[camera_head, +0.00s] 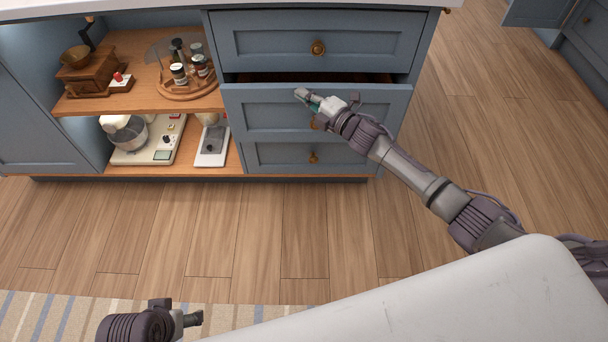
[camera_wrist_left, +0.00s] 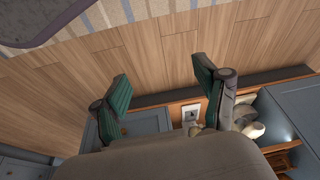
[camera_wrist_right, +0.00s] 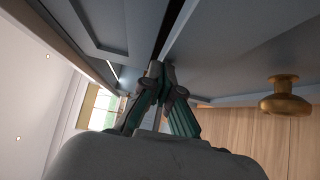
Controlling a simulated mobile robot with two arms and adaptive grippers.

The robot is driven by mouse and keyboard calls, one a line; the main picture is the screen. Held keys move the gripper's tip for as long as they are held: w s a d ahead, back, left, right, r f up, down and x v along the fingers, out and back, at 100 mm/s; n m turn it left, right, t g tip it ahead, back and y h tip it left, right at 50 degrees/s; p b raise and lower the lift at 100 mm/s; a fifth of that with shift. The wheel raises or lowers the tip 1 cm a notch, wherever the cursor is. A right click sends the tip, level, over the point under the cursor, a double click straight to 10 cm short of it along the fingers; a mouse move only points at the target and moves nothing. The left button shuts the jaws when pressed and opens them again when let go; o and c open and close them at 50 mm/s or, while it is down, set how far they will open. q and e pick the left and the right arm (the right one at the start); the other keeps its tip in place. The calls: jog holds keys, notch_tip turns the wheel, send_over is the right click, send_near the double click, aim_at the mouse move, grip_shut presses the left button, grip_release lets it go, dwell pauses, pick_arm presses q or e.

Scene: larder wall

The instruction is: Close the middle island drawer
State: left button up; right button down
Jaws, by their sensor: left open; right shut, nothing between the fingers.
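The middle island drawer (camera_head: 262,115) is blue-grey and stands partly open, with a dark gap above its front. Its knob is mostly hidden behind my right gripper in the head view. My right gripper (camera_head: 304,97) is shut and empty, in front of the middle drawer's face near its upper edge; I cannot tell if it touches. In the right wrist view the shut fingers (camera_wrist_right: 160,72) lie close to the drawer front, with a brass knob (camera_wrist_right: 285,95) to their right. My left gripper (camera_wrist_left: 165,90) is open and empty, away from the drawers; it shows low at the left in the head view (camera_head: 190,319).
The top drawer (camera_head: 270,42) and bottom drawer (camera_head: 270,155) look closed. Open shelves (camera_head: 135,97) at the left hold a grinder (camera_head: 85,75), a round tray of jars (camera_head: 187,92), a mixer (camera_head: 125,132) and scales. The wooden floor (camera_head: 200,230) in front is clear. A striped rug lies at lower left.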

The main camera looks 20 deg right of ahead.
pick_arm(q)
jog(key=shift+w+d+r, duration=0.1)
jog(key=shift+w+r, duration=0.15)
jog(key=shift+r, duration=0.65)
pick_arm(e)
jog(key=shift+w+d, duration=0.3)
jog(key=shift+w, duration=0.65)
jog(key=shift+s, duration=0.1)
